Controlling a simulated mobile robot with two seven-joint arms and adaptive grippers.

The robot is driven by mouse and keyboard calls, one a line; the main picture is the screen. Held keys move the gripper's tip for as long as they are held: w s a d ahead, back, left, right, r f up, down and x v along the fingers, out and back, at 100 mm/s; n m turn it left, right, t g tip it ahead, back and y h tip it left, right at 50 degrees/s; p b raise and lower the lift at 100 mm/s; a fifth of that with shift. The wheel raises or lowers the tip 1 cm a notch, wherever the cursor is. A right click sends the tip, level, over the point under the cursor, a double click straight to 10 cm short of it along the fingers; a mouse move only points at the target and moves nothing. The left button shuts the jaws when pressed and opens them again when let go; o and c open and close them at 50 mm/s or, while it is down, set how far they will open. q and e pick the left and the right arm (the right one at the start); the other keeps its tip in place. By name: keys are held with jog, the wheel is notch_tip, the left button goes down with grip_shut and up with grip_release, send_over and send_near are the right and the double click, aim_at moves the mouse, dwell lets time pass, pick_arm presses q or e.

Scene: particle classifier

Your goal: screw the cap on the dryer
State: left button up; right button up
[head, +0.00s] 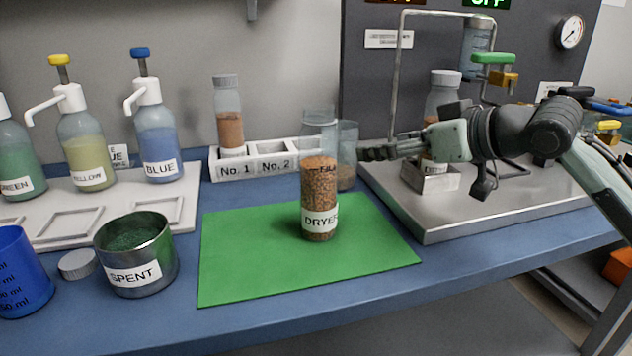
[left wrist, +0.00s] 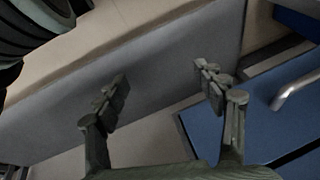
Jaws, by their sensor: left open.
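The dryer (head: 319,190), a clear jar labelled DRYER, stands upright on the green mat (head: 250,262). Brown granules fill it to about its fill line. I see no cap on its top. A small grey cap (head: 77,264) lies on the blue bench at the left, beside the SPENT container. My right gripper (head: 362,152) is right of the dryer, its fingertips by a clear vessel (head: 346,160) behind the jar. I cannot tell whether it grips that vessel. My left gripper (left wrist: 162,88) is open and empty in the left wrist view, away from the dryer, and out of the head view.
The SPENT container (head: 137,255) and a blue beaker (head: 20,270) stand near the cap. Pump bottles (head: 85,145) line the back left. A white rack (head: 275,163) holds a capped jar (head: 228,115) behind the mat. A metal tray station (head: 470,205) is at right. The mat's left part is clear.

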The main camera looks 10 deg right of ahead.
dwell(0.4)
pick_arm(q)
jog(key=c, duration=0.5)
jog(key=shift+o, duration=0.2)
